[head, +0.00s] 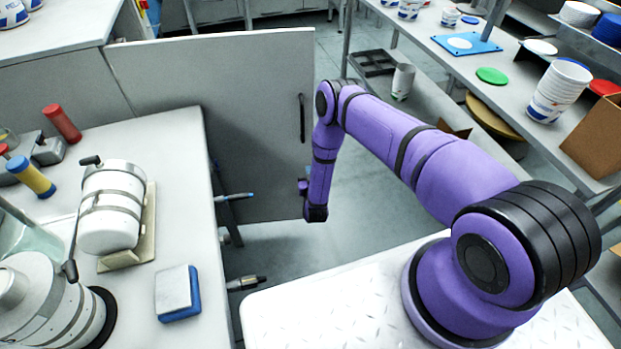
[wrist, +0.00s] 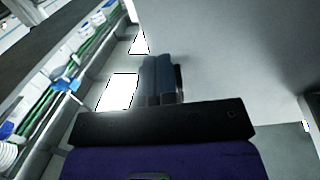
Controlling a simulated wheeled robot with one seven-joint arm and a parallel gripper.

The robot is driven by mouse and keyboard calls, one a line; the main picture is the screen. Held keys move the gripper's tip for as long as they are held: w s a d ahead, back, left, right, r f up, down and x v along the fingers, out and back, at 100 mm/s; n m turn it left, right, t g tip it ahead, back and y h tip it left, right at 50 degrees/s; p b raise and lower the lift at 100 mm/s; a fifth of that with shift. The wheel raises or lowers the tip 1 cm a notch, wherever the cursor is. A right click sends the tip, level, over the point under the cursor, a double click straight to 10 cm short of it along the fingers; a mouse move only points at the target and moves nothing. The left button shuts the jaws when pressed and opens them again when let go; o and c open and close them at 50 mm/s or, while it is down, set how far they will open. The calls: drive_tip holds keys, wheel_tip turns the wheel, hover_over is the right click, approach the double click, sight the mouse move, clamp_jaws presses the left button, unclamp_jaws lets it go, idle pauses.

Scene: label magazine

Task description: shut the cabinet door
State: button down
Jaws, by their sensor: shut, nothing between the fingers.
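The cabinet door (head: 215,95) is a flat grey panel. It stands open, swung out past the end of the left bench, with a dark vertical handle (head: 301,118) near its right edge. My purple arm reaches down in front of the door's right edge in the head view. The wrist end hangs low near the door's bottom right corner; its fingers cannot be made out there. In the wrist view my gripper (wrist: 162,62) has its two dark fingers together, with nothing between them. A pale grey surface fills the right of that view, probably the door; I cannot tell whether the fingers touch it.
The left bench (head: 180,135) holds a white cylindrical machine (head: 112,208) and a blue-and-white block (head: 178,293). Pipe fittings (head: 246,283) stick out from its side. A shelf unit (head: 480,80) with tubs and lids stands at right. Floor (head: 275,240) shows between.

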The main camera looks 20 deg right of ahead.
sight(306, 152)
drive_tip(key=w, duration=0.2)
drive_tip(key=w+d, duration=0.1)
drive_tip(key=w, duration=0.5)
drive_tip(key=shift+d, duration=0.3)
drive_tip(key=shift+w, duration=0.15)
